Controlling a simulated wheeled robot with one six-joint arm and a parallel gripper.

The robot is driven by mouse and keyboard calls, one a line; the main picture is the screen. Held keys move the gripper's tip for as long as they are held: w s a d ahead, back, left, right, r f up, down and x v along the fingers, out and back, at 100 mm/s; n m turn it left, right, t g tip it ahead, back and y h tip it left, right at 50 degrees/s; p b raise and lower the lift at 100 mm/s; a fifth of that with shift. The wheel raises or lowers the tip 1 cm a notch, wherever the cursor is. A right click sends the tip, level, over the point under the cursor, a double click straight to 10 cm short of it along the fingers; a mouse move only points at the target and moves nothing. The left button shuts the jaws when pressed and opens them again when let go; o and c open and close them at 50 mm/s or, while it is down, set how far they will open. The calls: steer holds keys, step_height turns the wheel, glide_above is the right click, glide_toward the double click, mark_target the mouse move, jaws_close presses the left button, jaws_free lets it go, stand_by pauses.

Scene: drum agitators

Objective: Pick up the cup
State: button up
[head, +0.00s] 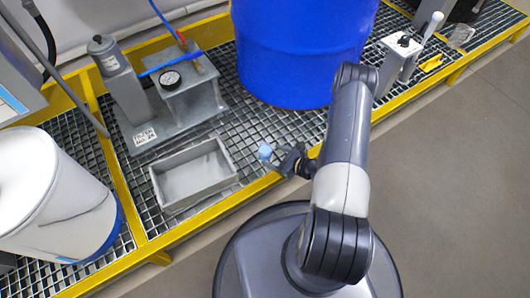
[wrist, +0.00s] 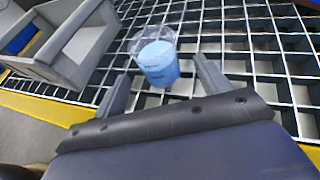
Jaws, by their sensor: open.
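The cup (wrist: 157,58) is small and clear, with light blue contents, and stands on the metal grating just ahead of my gripper in the wrist view. It also shows in the head view (head: 265,152) as a small pale blue shape at the tip of my gripper (head: 279,160). In the wrist view my gripper (wrist: 158,90) is open, one finger at the cup's lower left and one at its right. The cup lies at the mouth of the gap between the fingers. I cannot tell whether either finger touches it.
A grey open tray (head: 192,175) sits left of the cup on the grating. A large blue drum (head: 300,50) stands behind it. A grey pump unit with a gauge (head: 170,90) is at the back left, a white drum (head: 50,200) at far left. A yellow rail (head: 210,212) edges the platform.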

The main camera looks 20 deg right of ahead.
mark_target(271, 155)
steer(key=b+x, duration=0.1)
steer(key=x, duration=0.3)
steer(key=shift+a+f, duration=0.1)
steer(key=shift+f, duration=0.05)
steer(key=c, duration=1.1)
